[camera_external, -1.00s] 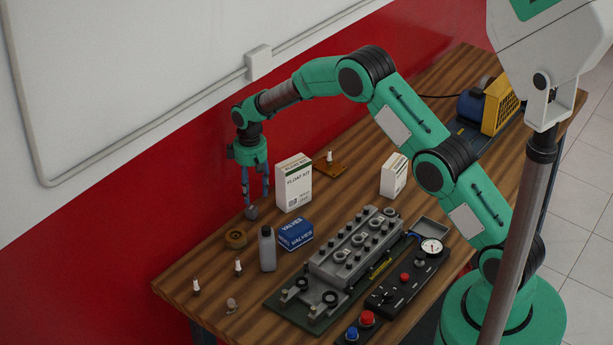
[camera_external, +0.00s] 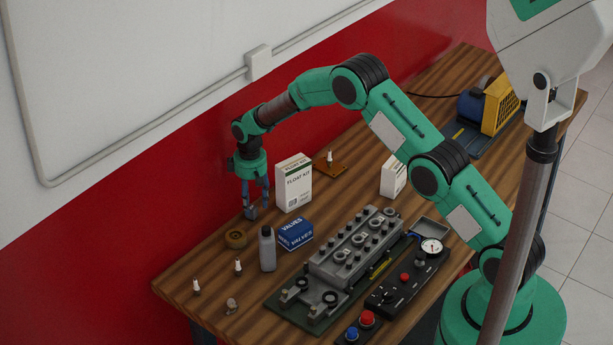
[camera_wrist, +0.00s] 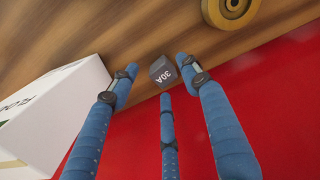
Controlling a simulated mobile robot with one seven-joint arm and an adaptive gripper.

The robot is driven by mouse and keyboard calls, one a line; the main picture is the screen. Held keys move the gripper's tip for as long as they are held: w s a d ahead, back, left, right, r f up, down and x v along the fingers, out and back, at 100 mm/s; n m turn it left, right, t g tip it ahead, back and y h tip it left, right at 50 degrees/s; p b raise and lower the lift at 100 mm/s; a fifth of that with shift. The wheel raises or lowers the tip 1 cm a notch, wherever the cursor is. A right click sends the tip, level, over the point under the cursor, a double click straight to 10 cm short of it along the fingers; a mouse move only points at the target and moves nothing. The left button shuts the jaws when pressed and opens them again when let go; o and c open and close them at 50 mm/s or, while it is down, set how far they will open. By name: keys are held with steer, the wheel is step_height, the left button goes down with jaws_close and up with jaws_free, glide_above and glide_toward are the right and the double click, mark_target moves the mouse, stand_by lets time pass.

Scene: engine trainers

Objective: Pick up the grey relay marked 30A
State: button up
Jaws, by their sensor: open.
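The grey relay (camera_wrist: 163,72) is a small dark block with a white 30A on the face turned to the wrist camera. It sits near the table's far edge, and in the external view the relay (camera_external: 251,213) is partly covered by the fingers. My gripper (camera_external: 254,198) points down over it with its blue fingers spread. In the wrist view my gripper (camera_wrist: 158,80) is open, with its three fingertips spread about the relay. I cannot tell whether any finger touches it.
A white FLOAT KIT box (camera_external: 294,184) stands close to the right of my gripper. A round brown part (camera_external: 236,238) lies in front. A grey bottle (camera_external: 267,248) and a blue VALVES box (camera_external: 295,234) stand nearby. The red wall (camera_external: 170,220) is just behind.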

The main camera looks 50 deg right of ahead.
mark_target(253, 207)
steer(key=shift+f, duration=1.9)
steer(key=c, duration=1.1)
